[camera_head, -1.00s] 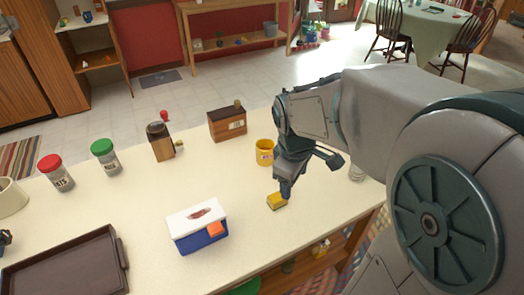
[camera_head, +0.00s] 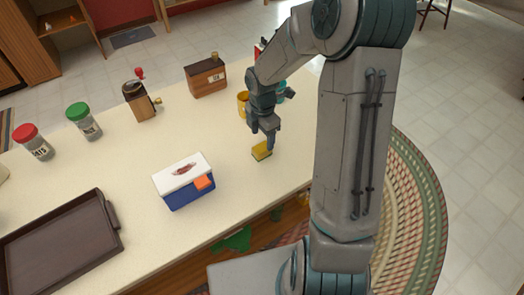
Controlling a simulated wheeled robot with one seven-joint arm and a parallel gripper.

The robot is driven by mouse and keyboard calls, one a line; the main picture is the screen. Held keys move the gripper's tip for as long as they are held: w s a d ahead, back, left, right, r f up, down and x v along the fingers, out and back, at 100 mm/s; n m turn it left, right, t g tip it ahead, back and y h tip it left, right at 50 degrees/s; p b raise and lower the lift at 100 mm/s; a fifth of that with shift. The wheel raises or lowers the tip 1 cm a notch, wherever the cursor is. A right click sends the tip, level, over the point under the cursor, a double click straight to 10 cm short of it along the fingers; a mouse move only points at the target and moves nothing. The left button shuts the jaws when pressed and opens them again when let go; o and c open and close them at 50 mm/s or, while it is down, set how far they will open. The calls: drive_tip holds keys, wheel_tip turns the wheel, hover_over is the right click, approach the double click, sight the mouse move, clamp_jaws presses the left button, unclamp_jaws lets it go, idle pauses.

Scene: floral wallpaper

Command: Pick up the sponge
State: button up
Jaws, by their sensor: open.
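The sponge (camera_head: 262,151) is a small yellow block with a dark side, lying flat on the cream counter (camera_head: 225,130) near its right front edge. My gripper (camera_head: 264,136) points down just above and behind the sponge, with its fingertips close to it. The gripper is open and holds nothing that I can see. I cannot tell whether a fingertip touches the sponge.
A blue and white cooler box (camera_head: 182,170) stands left of the sponge. A yellow mug (camera_head: 242,103) is close behind my gripper. A wooden box (camera_head: 206,78), a grinder (camera_head: 139,103), two jars (camera_head: 84,120) and a dark tray (camera_head: 60,243) stand further off.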

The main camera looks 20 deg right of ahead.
sight(262, 147)
drive_tip(key=f, duration=0.7)
drive_tip(key=shift+w+f, duration=0.1)
drive_tip(key=shift+w, duration=0.2)
drive_tip(key=c, duration=1)
